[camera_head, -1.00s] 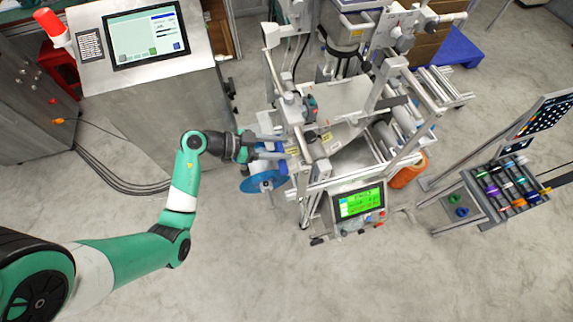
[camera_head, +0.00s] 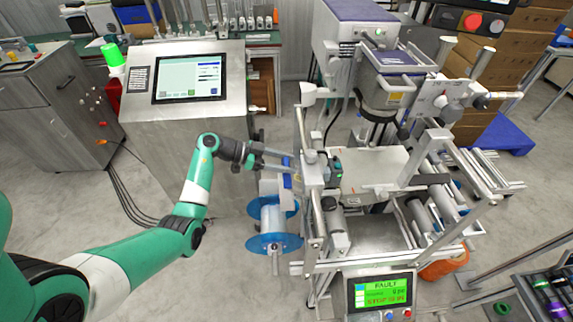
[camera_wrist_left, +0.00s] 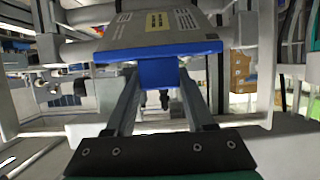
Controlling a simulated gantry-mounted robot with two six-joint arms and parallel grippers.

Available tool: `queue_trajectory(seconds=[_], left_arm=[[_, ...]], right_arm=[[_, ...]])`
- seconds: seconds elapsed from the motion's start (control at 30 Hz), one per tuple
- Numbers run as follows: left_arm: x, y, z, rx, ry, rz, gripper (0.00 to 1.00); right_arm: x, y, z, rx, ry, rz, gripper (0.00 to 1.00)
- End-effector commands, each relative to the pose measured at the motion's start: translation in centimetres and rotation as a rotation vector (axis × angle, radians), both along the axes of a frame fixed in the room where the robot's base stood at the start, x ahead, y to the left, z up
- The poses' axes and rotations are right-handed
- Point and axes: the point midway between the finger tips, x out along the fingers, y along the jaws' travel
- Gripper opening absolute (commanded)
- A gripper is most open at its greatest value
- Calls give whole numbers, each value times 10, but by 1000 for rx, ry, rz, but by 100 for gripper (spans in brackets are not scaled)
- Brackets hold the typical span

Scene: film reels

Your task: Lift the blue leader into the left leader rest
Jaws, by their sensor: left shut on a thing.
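My left gripper (camera_head: 288,172) reaches in from the left to the machine's near left side, above the blue-flanged reel (camera_head: 271,220). In the left wrist view, the gripper's two fingers (camera_wrist_left: 160,82) are shut on the blue leader (camera_wrist_left: 158,73), a short blue tab. The leader also shows as a small blue piece (camera_head: 287,181) in the head view. Just above the tab is a grey labelled plate (camera_wrist_left: 150,32) with a blue strip along its front edge. I cannot tell whether this plate is the left leader rest. My right gripper is not in view.
The machine frame (camera_head: 312,190) stands close to the right of the gripper. A console with a touchscreen (camera_head: 190,78) stands behind my left arm. Open floor lies at front left.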

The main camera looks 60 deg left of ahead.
Motion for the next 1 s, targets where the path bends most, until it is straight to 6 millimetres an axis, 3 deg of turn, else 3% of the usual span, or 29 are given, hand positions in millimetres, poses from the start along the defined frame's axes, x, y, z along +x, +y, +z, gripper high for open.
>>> queue_trajectory(seconds=[0.03, 0.37, 0.43, 0.7, 1.0], left_arm=[[0, 0, -12, 1, 0, 0, 0], [0, 0, -43, 1, 0, 0, 0], [0, -1, -45, -4, 3, 0, 0], [0, 0, -76, -2, 1, 0, 0], [0, 0, -81, 0, 0, 0, 0]], right_arm=[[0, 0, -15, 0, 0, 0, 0], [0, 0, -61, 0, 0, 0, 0], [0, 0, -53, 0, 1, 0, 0], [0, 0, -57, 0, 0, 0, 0], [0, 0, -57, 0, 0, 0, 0]])
